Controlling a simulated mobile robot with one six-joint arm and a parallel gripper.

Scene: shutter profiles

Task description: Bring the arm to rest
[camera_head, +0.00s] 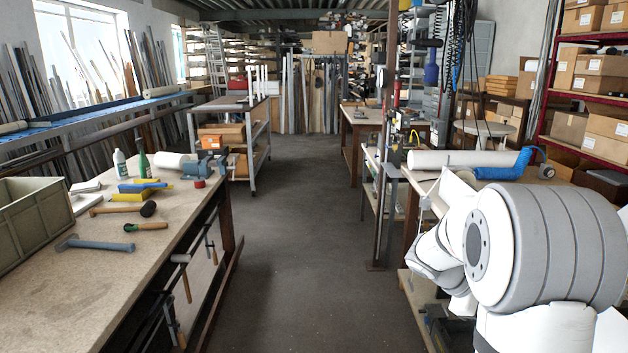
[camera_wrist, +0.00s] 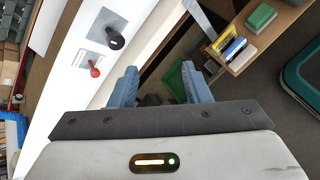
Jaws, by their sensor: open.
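My gripper (camera_wrist: 160,86) shows in the wrist view with its two blue-grey fingers spread apart. Nothing is between the fingertips that I can see as held. In the head view my white and grey arm is folded at the right, in front of the right-hand bench; the gripper itself cannot be made out there. In the wrist view a white panel with a black knob (camera_wrist: 115,40) and a red knob (camera_wrist: 95,72) lies to the left of the fingers, apart from them.
The left bench (camera_head: 110,250) holds hand tools, bottles and a blue vise (camera_head: 212,165). A grey-green crate (camera_head: 35,215) stands at its left end. The right bench carries a white roll (camera_head: 460,158). The aisle floor (camera_head: 300,220) between the benches is clear.

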